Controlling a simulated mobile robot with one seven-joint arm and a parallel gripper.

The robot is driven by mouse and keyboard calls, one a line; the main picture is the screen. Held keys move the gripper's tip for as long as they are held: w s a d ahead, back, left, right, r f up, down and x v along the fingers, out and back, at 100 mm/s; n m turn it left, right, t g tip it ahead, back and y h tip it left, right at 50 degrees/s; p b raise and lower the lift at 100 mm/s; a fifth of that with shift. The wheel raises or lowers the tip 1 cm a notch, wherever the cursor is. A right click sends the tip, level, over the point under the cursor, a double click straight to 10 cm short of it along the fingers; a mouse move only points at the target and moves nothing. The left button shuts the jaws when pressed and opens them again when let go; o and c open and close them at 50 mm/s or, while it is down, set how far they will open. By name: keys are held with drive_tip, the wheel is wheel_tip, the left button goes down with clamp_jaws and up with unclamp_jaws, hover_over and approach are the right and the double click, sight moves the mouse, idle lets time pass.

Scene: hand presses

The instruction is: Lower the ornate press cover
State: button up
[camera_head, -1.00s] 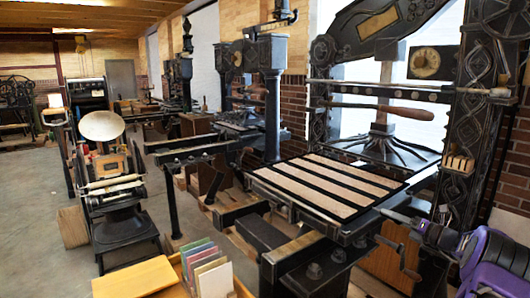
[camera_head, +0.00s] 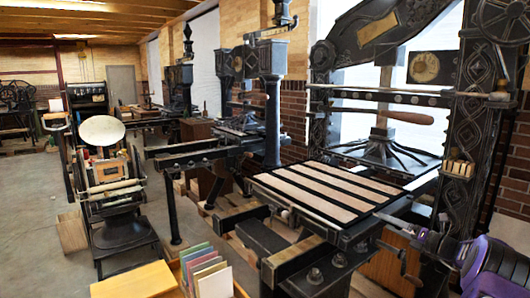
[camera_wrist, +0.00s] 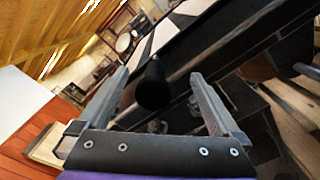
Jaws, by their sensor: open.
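The ornate press (camera_head: 470,150) stands at the right of the head view, with dark carved columns. A flat black panel with pale strips (camera_head: 325,186) lies over its bed; I cannot tell whether this is the cover. My gripper (camera_head: 392,219) is at the panel's near right side, small in the head view. In the wrist view my gripper (camera_wrist: 160,105) is open and empty. A dark rounded handle (camera_wrist: 153,88) shows between and beyond its fingertips, at the edge of the press. I see no grip on it. The strips show beyond it in the wrist view (camera_wrist: 165,38).
A wooden-handled bar (camera_head: 403,117) crosses the press above the bed. A crank (camera_head: 398,262) hangs below the bed's near side. A wooden box of coloured boards (camera_head: 208,272) stands at the front. More presses (camera_head: 270,100) stand behind; open floor lies at left.

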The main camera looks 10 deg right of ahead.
drive_tip(key=shift+r, duration=0.1)
drive_tip(key=p+v, duration=0.1)
drive_tip(key=v, duration=0.7)
drive_tip(key=shift+p, duration=0.3)
idle(0.4)
